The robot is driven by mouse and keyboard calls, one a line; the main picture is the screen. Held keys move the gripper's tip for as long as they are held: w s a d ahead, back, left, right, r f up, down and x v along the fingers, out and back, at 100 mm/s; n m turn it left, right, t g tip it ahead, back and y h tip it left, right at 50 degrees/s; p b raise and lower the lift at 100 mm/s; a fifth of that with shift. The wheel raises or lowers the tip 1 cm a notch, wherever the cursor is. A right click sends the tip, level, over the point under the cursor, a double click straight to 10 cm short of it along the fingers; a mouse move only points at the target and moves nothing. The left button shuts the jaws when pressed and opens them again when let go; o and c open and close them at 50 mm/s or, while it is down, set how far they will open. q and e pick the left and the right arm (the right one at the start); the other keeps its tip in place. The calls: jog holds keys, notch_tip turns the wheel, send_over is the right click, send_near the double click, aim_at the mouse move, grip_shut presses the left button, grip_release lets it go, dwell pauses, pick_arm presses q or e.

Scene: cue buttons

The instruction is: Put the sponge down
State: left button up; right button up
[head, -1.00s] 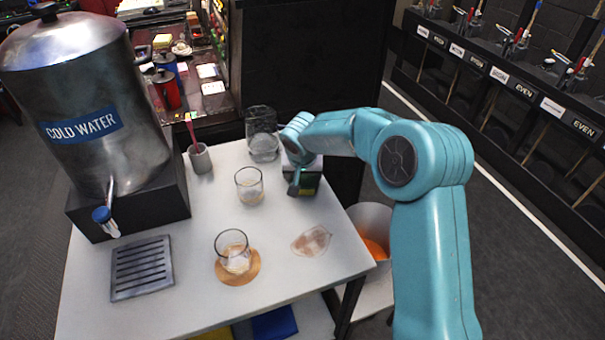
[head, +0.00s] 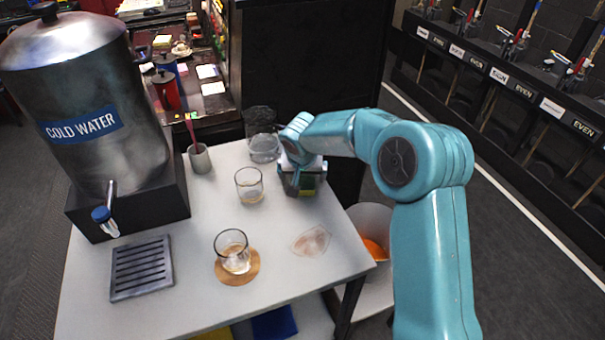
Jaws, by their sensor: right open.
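The sponge (head: 308,190), dark with a yellow-green lower part, is at the back right of the white table (head: 190,298). It appears to rest on the table top, though its underside is hard to make out. My right gripper (head: 301,181) is over it with open jaws, and its fingers and wrist hide much of the sponge. My left gripper is not in view.
A clear glass (head: 249,186) stands left of the sponge, and a larger clear container (head: 264,146) stands behind it. Another glass (head: 232,252) sits on a round coaster (head: 238,278). A wet stain (head: 311,241) lies at front right. A bin (head: 372,222) stands beside the table.

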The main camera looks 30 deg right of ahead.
jog(key=v, duration=1.2)
jog(key=shift+r, duration=0.15)
jog(key=shift+s, duration=0.15)
